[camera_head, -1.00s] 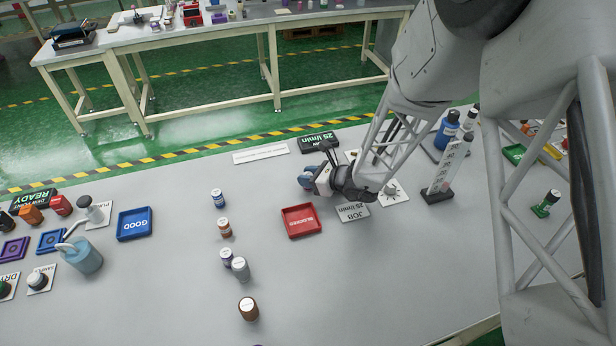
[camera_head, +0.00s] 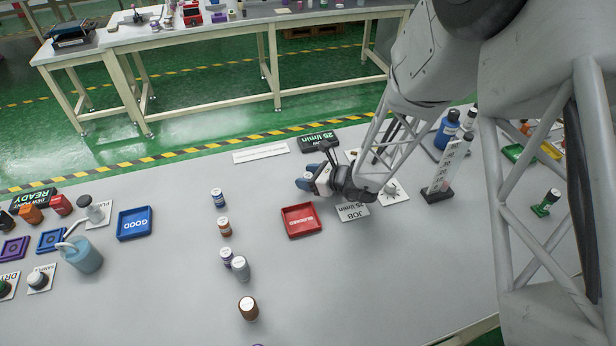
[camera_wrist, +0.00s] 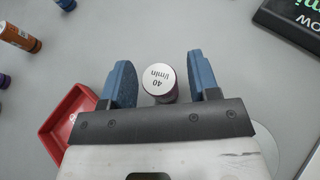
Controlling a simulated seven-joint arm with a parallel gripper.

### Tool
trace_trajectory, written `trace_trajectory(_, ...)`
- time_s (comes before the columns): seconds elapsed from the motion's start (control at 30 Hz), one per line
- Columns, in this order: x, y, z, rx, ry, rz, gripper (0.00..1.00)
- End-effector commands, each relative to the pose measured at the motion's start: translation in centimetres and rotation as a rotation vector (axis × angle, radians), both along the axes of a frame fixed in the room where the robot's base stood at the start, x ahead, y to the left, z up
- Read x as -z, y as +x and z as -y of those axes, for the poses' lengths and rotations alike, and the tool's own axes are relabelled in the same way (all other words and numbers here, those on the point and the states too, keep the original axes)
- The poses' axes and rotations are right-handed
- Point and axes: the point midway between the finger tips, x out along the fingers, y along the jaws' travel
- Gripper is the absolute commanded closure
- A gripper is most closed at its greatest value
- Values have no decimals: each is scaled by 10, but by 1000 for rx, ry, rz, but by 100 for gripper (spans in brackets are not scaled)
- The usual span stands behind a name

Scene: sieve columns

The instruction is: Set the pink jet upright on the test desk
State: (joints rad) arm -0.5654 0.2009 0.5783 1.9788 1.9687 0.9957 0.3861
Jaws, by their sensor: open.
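My gripper (camera_head: 312,181) is over the test desk (camera_head: 160,300), just behind the red tray. In the wrist view my gripper (camera_wrist: 159,65) is open, with one blue finger on each side of a small cylinder (camera_wrist: 158,83). The cylinder has a pale round top marked "40 l/min", and a thin purple-pink band shows at its lower edge. It may be the pink jet; its body is mostly hidden below the top, so I cannot tell surely. Gaps show between it and both fingers. In the head view it is hidden by my gripper.
A red tray (camera_head: 287,223) marked BLOCKED lies close by, with a JOB card (camera_head: 352,212) to its right. Several capped cylinders, such as a blue-banded one (camera_head: 218,197), stand to the left. A flow tube stand (camera_head: 437,194) is at right.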

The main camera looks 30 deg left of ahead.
Motion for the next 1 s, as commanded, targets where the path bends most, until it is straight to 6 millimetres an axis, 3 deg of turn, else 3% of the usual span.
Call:
trace_trajectory(0.27,-7,0,12,1,0,1,44)
trace_trajectory(1.0,-43,-1,99,1,0,0,44)
